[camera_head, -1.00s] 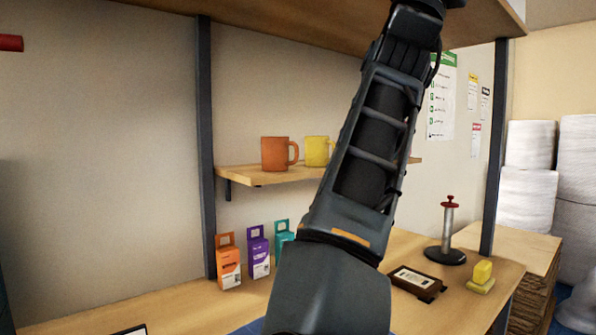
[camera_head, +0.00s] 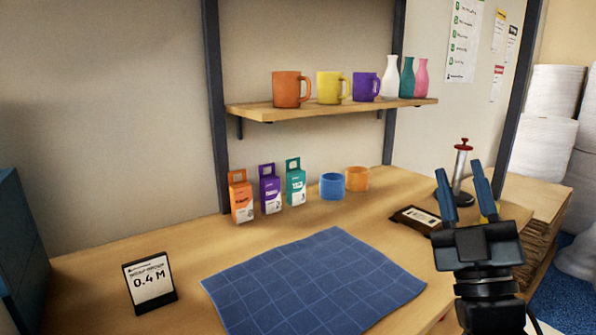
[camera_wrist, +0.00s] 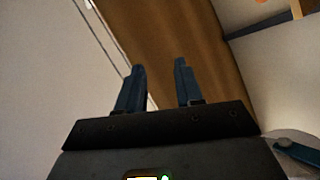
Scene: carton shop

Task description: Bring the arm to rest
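My gripper (camera_head: 463,190) is at the lower right in the head view, in front of the right end of the table, with its two blue fingers pointing up. The fingers stand apart with nothing between them. In the wrist view my gripper (camera_wrist: 160,85) also shows a clear gap between the fingers, with a brown wooden surface and pale walls beyond. The rest of my arm is mostly out of the head view.
A blue mat (camera_head: 315,285) lies on the table (camera_head: 110,250). Behind it stand several small boxes (camera_head: 270,190), a blue cup (camera_head: 332,187) and an orange cup (camera_head: 357,178). A shelf (camera_head: 330,110) holds mugs and vases. A sign (camera_head: 149,284) stands at left.

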